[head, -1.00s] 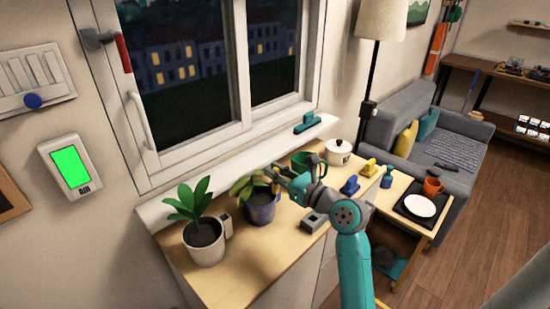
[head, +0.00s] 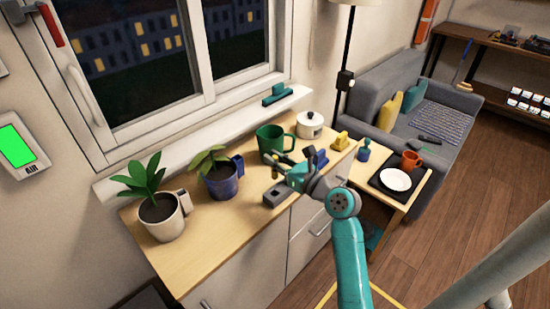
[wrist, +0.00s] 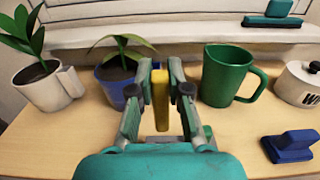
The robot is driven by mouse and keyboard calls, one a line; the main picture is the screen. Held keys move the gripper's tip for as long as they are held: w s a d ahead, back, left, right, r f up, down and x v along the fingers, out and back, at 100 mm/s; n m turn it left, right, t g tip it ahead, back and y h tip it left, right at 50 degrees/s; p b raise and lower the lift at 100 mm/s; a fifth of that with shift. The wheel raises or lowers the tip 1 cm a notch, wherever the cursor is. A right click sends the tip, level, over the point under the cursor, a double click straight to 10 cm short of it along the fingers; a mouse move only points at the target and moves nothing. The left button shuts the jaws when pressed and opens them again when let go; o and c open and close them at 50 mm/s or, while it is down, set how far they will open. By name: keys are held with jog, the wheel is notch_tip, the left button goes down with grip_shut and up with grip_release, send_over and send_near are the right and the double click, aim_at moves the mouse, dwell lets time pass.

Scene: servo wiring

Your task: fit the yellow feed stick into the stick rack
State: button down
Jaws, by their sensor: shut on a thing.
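My gripper (head: 279,166) is above the wooden counter, in front of the green mug. It is shut on the yellow feed stick (wrist: 160,100), which stands about upright between the fingers in the wrist view. In the head view a bit of the stick (head: 275,172) shows at the fingertips. A small grey block with a dark opening (head: 276,199), which looks like the stick rack, sits on the counter just below and nearer than the fingertips. The stick appears apart from it. I cannot make out the block in the wrist view.
The blue pot (head: 222,184) and white pot (head: 162,227) with plants stand to the left. The green mug (head: 270,138) is close behind the gripper. A white lidded pot (head: 310,126), a blue object (head: 319,158) and a yellow one (head: 341,141) are right. The front-left counter is clear.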

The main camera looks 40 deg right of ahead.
aim_at(277, 175)
jog(key=shift+f, duration=2.75)
jog(key=shift+f, duration=2)
jog(key=c, duration=1)
grip_release()
jog(key=shift+c, duration=0.2)
jog(key=s, duration=1.2)
jog(key=shift+d, duration=0.15)
jog(key=shift+f, duration=0.1)
